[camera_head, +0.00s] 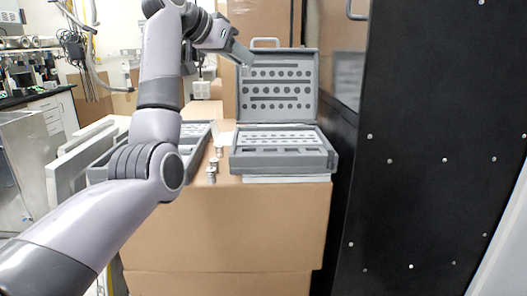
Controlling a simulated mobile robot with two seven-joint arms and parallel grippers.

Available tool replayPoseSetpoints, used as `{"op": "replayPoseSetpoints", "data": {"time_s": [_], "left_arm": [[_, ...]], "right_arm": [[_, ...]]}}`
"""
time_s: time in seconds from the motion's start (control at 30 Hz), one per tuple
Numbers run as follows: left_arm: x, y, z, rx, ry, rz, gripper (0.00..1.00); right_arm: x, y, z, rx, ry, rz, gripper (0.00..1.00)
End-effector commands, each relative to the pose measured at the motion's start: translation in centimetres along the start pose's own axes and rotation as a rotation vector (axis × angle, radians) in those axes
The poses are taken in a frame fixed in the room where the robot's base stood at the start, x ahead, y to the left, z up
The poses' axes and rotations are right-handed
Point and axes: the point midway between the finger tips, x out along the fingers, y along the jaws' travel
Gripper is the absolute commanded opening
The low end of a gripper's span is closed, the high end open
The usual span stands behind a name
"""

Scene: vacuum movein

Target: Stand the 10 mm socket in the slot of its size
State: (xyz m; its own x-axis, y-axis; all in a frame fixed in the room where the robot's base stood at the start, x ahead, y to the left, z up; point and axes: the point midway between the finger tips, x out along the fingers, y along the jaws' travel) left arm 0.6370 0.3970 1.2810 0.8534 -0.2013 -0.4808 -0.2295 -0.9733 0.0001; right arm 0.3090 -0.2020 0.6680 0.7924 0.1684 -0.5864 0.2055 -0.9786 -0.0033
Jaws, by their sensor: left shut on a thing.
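My left gripper (243,62) is raised in front of the upper left of the open case's lid (311,88). It is shut on a small metal piece that looks like a socket, mostly hidden by the fingers; its size cannot be read. The grey case (283,164) lies open on a cardboard box, with rows of holes and slots in its base and lid. Several small silver sockets (211,174) stand on the box just left of the case. Size marks are too small to read. My right gripper is not in view.
A second grey tray (199,150) lies left of the sockets, partly behind my left arm. The cardboard box (240,225) bears the cases. A tall black panel (430,180) stands close on the right. A lab bench (35,97) is at the far left.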

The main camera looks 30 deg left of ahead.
Motion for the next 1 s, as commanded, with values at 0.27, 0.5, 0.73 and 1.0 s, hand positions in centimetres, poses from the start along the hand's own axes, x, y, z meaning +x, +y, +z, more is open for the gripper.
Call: {"op": "replayPoseSetpoints", "data": {"time_s": [0.27, 0.5, 0.73, 1.0], "left_arm": [[1.3, 0.0, 2.4, 0.002, -0.003, 0.003, 0.0], [4.1, 0.1, 7.6, 0.0, -0.003, 0.004, 0.0], [6.5, 0.1, 12.1, 0.001, -0.001, 0.004, 0.0], [7.6, 0.0, 14.0, 0.002, 0.001, 0.003, 0.0]], "right_arm": [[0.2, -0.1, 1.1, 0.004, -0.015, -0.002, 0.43], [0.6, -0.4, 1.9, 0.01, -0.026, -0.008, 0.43], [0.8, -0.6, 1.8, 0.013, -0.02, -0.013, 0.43], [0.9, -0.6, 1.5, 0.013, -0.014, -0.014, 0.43]]}}
